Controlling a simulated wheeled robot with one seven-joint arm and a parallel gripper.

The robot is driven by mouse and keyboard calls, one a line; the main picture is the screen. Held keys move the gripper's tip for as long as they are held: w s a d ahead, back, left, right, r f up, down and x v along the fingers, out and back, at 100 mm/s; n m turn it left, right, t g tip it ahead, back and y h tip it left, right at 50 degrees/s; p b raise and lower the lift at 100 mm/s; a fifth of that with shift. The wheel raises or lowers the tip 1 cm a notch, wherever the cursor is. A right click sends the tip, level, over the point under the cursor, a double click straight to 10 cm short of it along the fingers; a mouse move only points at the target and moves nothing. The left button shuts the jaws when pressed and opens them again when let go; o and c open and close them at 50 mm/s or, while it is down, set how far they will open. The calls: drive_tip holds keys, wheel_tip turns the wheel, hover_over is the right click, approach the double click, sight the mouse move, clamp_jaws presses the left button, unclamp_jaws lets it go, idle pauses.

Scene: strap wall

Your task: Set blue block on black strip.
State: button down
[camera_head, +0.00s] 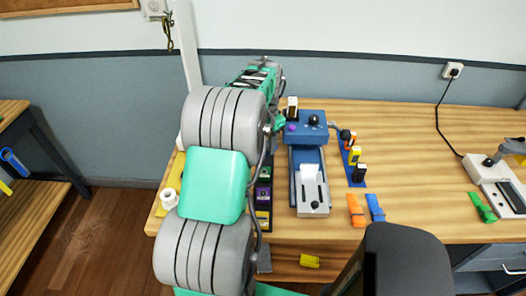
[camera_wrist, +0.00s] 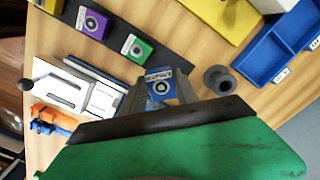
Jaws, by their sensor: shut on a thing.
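The blue block (camera_wrist: 160,87), with a white label and a dark round mark on its face, is between the fingers of my gripper (camera_wrist: 160,90) in the wrist view. My gripper is shut on it. The black strip (camera_wrist: 70,14) runs across the upper left of that view, bearing a yellow block (camera_wrist: 48,4), a purple block (camera_wrist: 94,22) and a green block (camera_wrist: 137,48). The held block shows just past the green one; its height over the strip cannot be told. In the head view my arm hides the gripper and part of the strip.
A grey spool (camera_wrist: 218,80) stands right of my gripper. A yellow strip (camera_wrist: 206,18) and a blue tray (camera_wrist: 268,58) lie beyond. A blue-and-grey device (camera_head: 309,180) stands right of the black strip, then a blue strip (camera_head: 347,171) with blocks. Open table lies farther right.

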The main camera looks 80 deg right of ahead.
sight(264, 158)
drive_tip(key=d+f, duration=0.1)
drive_tip(key=w+d+f, duration=0.1)
drive_tip(key=shift+w+d+f, duration=0.15)
drive_tip(key=shift+w+f, duration=0.05)
drive_tip(key=shift+f, duration=0.2)
drive_tip(key=shift+d+f+p, duration=0.15)
drive_tip(key=shift+f+p, duration=0.35)
drive_tip(key=shift+f, duration=1.25)
drive_tip(key=shift+f, duration=0.1)
drive_tip(key=shift+f, duration=0.15)
drive_tip(key=c, duration=0.9)
unclamp_jaws()
